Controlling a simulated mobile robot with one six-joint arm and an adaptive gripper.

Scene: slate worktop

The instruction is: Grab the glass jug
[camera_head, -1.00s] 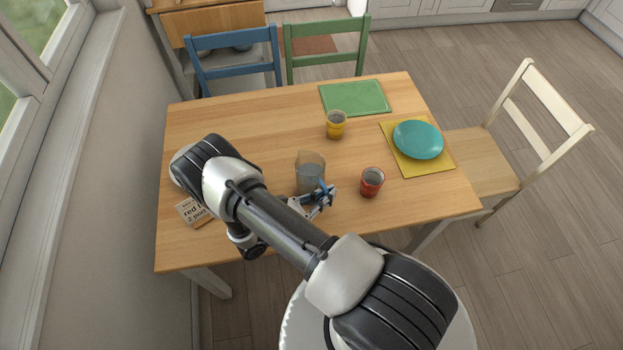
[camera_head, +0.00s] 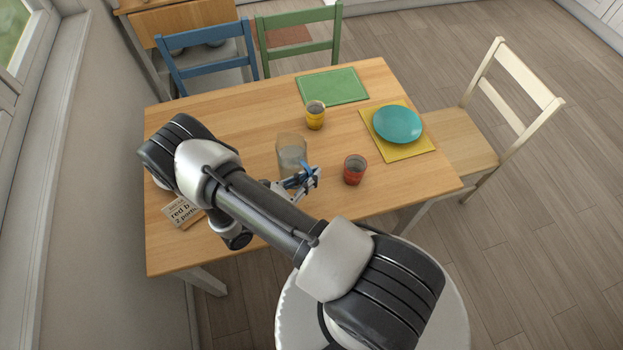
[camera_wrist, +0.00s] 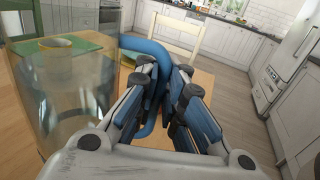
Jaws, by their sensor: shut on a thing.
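The glass jug (camera_head: 291,151) is clear, with a blue handle, and stands near the middle of the wooden table in the head view. In the wrist view the jug's body (camera_wrist: 65,95) fills the left side, and its blue handle (camera_wrist: 150,48) runs down between my fingers. My gripper (camera_head: 303,178) is at the handle side of the jug; in the wrist view my gripper (camera_wrist: 160,95) is shut on the handle. The lower end of the handle is partly hidden by the fingers. I cannot tell whether the jug's base touches the table.
A red cup (camera_head: 354,170) stands close to the right of my gripper. A yellow cup (camera_head: 315,115) is behind the jug. A teal plate (camera_head: 397,124) lies on a yellow mat (camera_head: 427,146). A green mat (camera_head: 333,86) and a labelled box (camera_head: 181,212) are also on the table.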

